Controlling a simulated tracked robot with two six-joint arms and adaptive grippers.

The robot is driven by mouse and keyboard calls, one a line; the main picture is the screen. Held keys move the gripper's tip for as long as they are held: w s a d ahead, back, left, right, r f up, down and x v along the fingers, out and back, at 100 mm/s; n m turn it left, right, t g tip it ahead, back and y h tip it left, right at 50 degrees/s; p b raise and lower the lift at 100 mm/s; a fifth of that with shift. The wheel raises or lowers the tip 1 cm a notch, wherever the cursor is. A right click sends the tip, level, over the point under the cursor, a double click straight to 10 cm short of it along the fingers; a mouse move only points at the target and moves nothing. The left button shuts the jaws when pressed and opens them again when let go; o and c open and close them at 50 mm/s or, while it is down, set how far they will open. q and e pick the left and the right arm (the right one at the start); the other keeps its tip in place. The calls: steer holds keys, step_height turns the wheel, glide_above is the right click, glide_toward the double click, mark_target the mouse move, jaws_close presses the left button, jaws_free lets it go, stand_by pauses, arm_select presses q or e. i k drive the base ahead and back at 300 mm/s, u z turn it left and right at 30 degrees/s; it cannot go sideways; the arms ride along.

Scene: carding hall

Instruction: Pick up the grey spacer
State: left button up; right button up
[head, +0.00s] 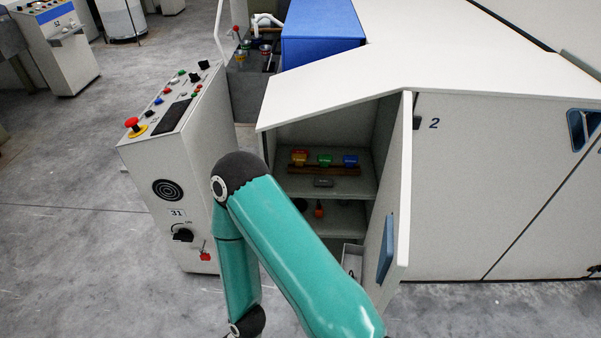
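A small dark grey block (323,182), which looks like the grey spacer, lies near the front edge of the upper shelf (352,187) in the open cabinet. It lies in front of a brown strip (335,170) that carries a yellow, a green and a blue piece. One of my teal arms rises from the bottom edge in front of the cabinet, bends at a black elbow and drops to a dark joint at the bottom edge. Neither of my grippers is in view.
The cabinet door (401,180) stands open on the right with a blue handle (386,250). A red-tipped item (319,209) is on the lower shelf. A control console (180,160) with a red emergency button (132,124) stands left.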

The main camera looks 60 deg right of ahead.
mark_target(322, 182)
steer(key=z, duration=0.4)
steer(key=i, duration=0.95)
steer(key=z, duration=0.85)
steer(key=i, duration=0.25)
steer(key=z, duration=0.25)
steer(key=k, duration=0.95)
steer(key=z, duration=0.2)
steer(key=i, duration=0.95)
steer(key=u, duration=0.1)
